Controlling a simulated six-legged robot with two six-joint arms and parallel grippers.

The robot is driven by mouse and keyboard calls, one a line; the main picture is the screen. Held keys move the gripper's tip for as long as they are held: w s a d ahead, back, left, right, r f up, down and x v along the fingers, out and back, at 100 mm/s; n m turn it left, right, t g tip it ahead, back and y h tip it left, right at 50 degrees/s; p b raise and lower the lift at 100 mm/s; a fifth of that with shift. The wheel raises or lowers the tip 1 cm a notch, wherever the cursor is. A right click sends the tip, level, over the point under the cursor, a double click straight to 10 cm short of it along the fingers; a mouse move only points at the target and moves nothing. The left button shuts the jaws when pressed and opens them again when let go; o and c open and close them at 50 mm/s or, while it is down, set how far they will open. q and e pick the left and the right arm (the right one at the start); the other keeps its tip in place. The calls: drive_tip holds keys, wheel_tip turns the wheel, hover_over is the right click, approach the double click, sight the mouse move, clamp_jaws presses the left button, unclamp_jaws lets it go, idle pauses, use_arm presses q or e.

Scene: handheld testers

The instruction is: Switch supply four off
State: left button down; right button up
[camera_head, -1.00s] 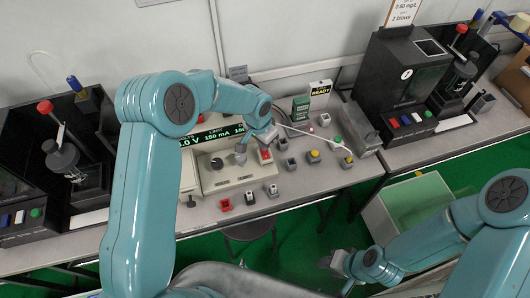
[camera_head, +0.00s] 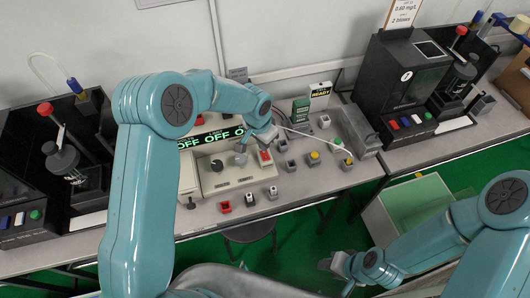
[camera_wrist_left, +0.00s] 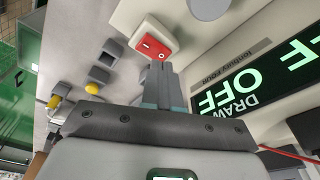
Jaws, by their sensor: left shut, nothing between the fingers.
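The supply (camera_head: 226,180) is a beige bench unit with a dark display (camera_head: 208,137) that reads OFF in green.
Small switch and button blocks stand beside the supply, including a red one (camera_head: 225,207) and a yellow one (camera_head: 314,157). A black tester (camera_head: 397,78) stands at the right. A pale green bin (camera_head: 418,200) is below the bench. The bench's front edge runs close by.

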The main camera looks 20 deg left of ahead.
use_arm(q)
wheel_tip(320, 180, up, 5)
drive_tip(key=shift+r+p, duration=0.1)
drive_tip(key=shift+p, duration=1)
drive_tip(key=shift+s, duration=0.1)
